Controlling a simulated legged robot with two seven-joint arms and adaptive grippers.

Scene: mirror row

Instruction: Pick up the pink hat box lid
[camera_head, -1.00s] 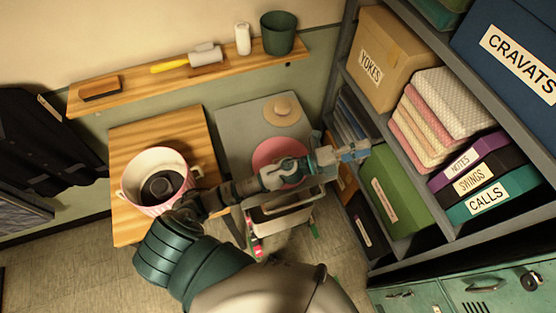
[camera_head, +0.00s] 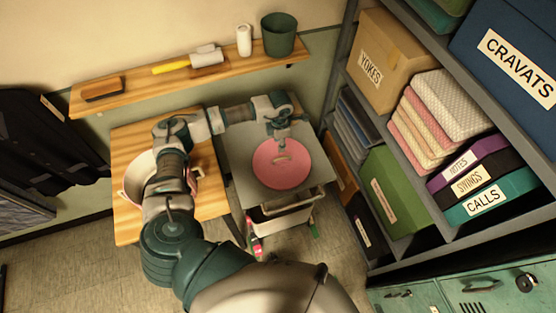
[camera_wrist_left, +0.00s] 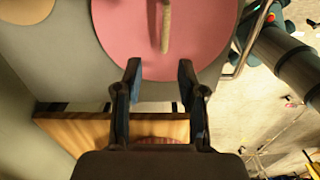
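The pink hat box lid (camera_head: 283,178) is a flat round disc with a pale bar handle, lying on the grey top of a trolley. In the left wrist view the lid (camera_wrist_left: 205,40) is beyond my fingertips, its handle running up the picture between them. My left gripper (camera_head: 282,142) is over the lid's far part, close to the handle. In the left wrist view the left gripper (camera_wrist_left: 158,75) has its fingers apart with nothing between them. The pink and white hat box (camera_head: 133,180) stands on the wooden table, largely hidden by my arm. My right gripper is not seen.
The trolley (camera_head: 242,185) has a rail at its front. A wall shelf (camera_head: 130,92) holds a brush, a roller, a white bottle and a green pot. Shelving with labelled boxes (camera_head: 400,195) rises close on the right. A beige disc (camera_wrist_left: 25,8) lies near the lid.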

